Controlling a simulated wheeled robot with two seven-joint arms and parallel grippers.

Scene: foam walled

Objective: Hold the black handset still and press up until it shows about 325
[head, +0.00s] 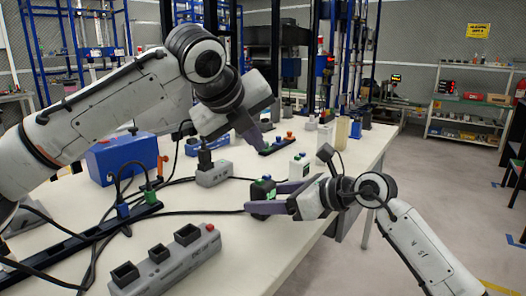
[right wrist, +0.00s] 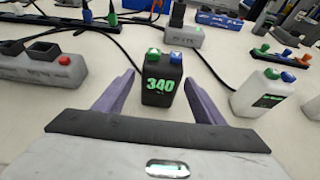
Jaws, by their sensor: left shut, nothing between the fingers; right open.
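The black handset (head: 262,192) stands upright on the white table. In the right wrist view the black handset (right wrist: 160,84) shows 340 in green digits, with a green button and a blue button on top. My right gripper (right wrist: 160,98) is open, with one purple finger on each side of the handset and visible gaps between. My left gripper (head: 253,136) is shut and empty, raised above the table beyond the handset. A similar white handset (head: 300,166) stands close by, and its display is too small to read.
A grey power strip (head: 165,262) with black plugs lies at the front. A grey socket block (head: 214,174) and black cables lie left of the handset. A blue box (head: 122,157) and a dark strip (head: 277,146) with coloured buttons sit farther back.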

